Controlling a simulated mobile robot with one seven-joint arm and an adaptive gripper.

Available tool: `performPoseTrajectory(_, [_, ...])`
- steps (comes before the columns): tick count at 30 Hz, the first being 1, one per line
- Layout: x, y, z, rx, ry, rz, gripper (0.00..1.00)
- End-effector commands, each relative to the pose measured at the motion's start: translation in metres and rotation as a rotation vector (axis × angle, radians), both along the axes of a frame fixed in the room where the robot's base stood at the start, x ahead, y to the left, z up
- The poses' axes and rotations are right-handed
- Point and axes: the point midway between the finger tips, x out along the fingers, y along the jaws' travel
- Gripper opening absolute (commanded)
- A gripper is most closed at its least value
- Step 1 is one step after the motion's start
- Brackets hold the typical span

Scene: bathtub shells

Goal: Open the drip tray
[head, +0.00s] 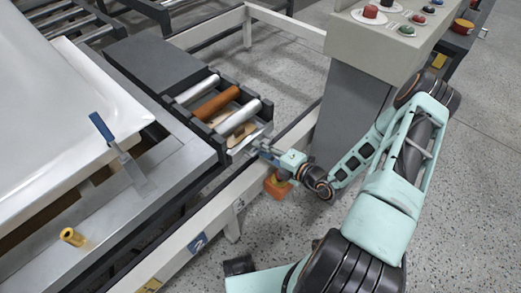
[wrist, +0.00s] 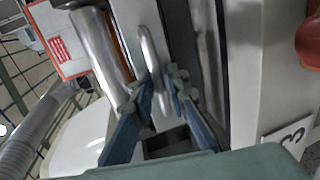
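The drip tray (head: 249,140) appears to be the shallow metal-edged part at the near end of the dark roller unit, below its rollers. My gripper (head: 264,149) is right at that end, low beside the white rail. In the wrist view, my gripper's two blue fingers (wrist: 160,88) stand apart, one on each side of a slim rounded metal bar (wrist: 150,58), which looks like the tray's handle. I cannot tell whether either finger touches the bar. Much of the tray is hidden by the rollers and my gripper.
The roller unit holds silver rollers and an orange one (head: 215,104). A control console (head: 355,100) stands right. Speckled floor is clear at front.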

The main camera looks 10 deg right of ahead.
Motion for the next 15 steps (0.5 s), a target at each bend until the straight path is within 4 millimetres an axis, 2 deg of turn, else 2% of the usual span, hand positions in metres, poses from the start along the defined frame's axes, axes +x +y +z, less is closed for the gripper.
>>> performPoseTrajectory(6, [0.0002,0.0000,0.0001,0.000,0.000,0.000,0.15])
performPoseTrajectory(10, [0.0001,-0.0002,0.0001,-0.001,-0.001,0.000,0.00])
performPoseTrajectory(15, [0.0000,-0.0003,0.0001,-0.001,-0.001,0.000,0.00])
